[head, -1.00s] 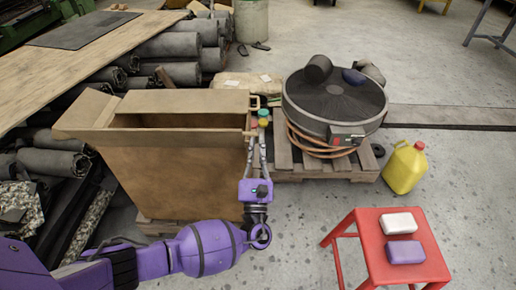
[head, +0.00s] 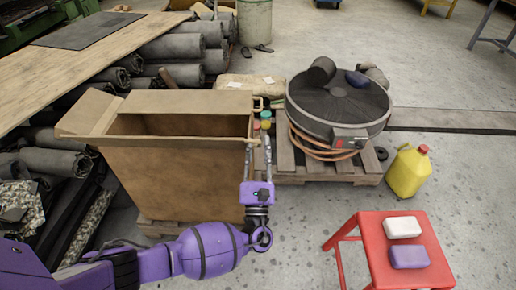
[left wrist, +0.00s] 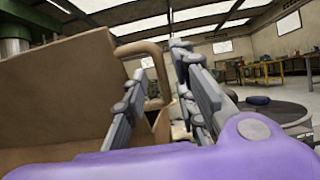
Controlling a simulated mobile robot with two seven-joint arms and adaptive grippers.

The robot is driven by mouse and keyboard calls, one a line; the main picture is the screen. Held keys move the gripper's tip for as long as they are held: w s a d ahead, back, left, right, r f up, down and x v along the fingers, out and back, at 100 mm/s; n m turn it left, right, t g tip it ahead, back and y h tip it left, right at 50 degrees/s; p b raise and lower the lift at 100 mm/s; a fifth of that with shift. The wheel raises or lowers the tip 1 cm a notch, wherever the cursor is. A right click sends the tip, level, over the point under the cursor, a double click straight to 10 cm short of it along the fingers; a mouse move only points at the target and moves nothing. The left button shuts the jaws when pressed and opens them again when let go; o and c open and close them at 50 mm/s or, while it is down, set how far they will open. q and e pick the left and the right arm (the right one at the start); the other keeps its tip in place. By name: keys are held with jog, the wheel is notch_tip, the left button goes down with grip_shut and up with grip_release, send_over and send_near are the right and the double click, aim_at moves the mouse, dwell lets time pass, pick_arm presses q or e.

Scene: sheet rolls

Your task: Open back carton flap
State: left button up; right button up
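The brown carton (head: 180,178) stands at the left with its top partly open. Its back flap (head: 185,102) lies along the far edge, and a tan loop handle (head: 257,103) shows at that flap's right end. A left flap (head: 88,112) slopes outward. My left gripper (head: 259,152) is at the carton's right side, fingers apart and pointing away toward the back. In the left wrist view, the fingers (left wrist: 160,85) are apart and empty, with the loop handle (left wrist: 150,50) beyond them and carton board (left wrist: 60,95) at left. My right gripper is out of view.
A round dark-topped machine (head: 338,105) stands on a wooden pallet (head: 310,168) to the right. A yellow jug (head: 407,173) and a red stool (head: 385,250) with two bars stand farther right. Dark sheet rolls (head: 180,50) lie behind and left of the carton.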

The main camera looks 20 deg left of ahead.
pick_arm(q)
jog(key=v, duration=1.2)
